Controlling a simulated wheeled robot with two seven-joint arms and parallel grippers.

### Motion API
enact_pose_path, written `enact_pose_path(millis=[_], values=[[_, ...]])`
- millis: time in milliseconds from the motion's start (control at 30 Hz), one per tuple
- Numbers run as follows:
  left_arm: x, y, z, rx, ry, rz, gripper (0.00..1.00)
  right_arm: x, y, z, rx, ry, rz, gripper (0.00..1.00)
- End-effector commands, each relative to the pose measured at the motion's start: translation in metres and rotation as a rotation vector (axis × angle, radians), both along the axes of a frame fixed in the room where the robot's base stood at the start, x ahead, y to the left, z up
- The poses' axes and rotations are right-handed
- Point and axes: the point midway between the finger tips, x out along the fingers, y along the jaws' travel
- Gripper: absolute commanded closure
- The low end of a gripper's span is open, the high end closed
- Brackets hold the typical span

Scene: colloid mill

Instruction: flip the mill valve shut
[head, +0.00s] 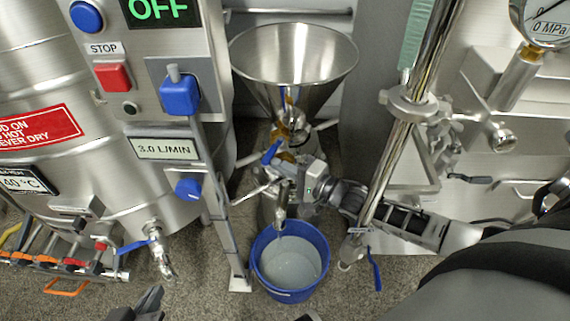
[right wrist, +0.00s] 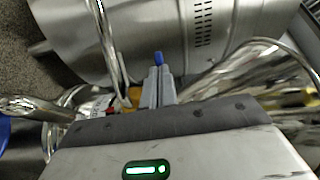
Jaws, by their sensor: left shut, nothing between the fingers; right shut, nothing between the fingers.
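The mill stands in the middle of the head view under a steel hopper (head: 293,60). Its valve has a small blue handle (head: 271,152), slanting up to the right. My right gripper (head: 286,171) comes in from the right, with its shut fingers close to the handle; I cannot tell if they touch. In the right wrist view the shut fingers (right wrist: 158,86) point at a blue tip (right wrist: 158,58), likely the handle, with most of it hidden. My left gripper (head: 145,303) is low at the bottom edge, shut and empty, far from the valve.
A blue bucket (head: 262,266) with pale liquid stands below the mill outlet. A control post with a red stop button (head: 112,76) and a blue switch (head: 179,95) stands left of the mill. A steel pipe (head: 392,165) runs close on the right. Steel tanks flank both sides.

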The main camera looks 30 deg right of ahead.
Motion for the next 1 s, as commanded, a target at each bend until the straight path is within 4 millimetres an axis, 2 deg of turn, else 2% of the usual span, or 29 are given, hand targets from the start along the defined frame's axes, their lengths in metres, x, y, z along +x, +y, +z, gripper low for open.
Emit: enact_pose_path(millis=[467, 633, 800, 1000], values=[[0.001, 0.0, 0.003, -0.002, -0.003, 0.002, 1.0, -0.004, -0.002, 0.0, -0.001, 0.002, 0.0, 1.0], [0.0, 0.001, 0.006, 0.007, 0.009, -0.001, 1.0, -0.027, -0.013, 0.001, -0.002, 0.006, 0.0, 1.0], [-0.001, 0.006, -0.004, 0.031, 0.052, 0.0, 1.0, -0.051, -0.026, 0.001, 0.0, 0.003, 0.0, 1.0], [-0.001, 0.008, -0.009, 0.04, 0.071, 0.004, 1.0, -0.066, -0.033, 0.0, 0.0, 0.001, 0.0, 1.0]])
